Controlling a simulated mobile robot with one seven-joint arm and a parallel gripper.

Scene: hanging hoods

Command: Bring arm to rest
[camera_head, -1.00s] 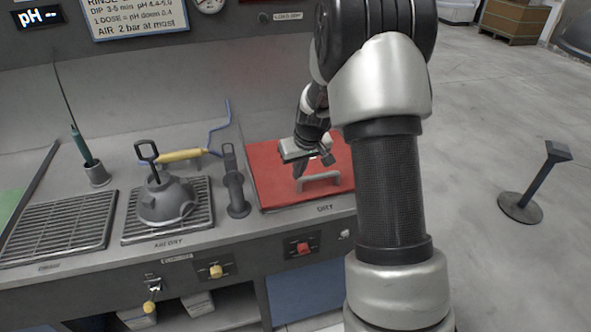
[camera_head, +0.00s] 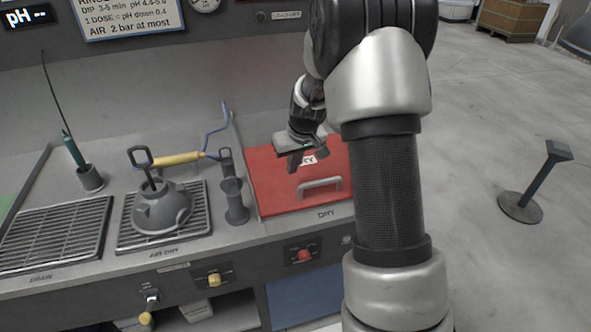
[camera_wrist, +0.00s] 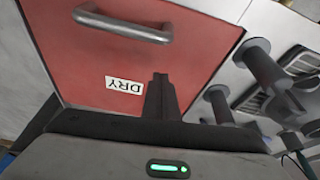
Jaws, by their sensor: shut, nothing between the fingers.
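My gripper (camera_head: 304,160) hangs from my arm above the red lid marked DRY (camera_head: 275,193). It is shut and holds nothing. In the wrist view my gripper's fingers (camera_wrist: 161,85) stand together in front of the red lid (camera_wrist: 85,75), beside its DRY label (camera_wrist: 124,84). The lid's grey handle (camera_head: 320,187) is nearer the front of the bench than the gripper, with a visible gap between them. My arm's upper links cover part of the lid's right side in the head view.
A post (camera_head: 535,183) stands on the open floor at right.

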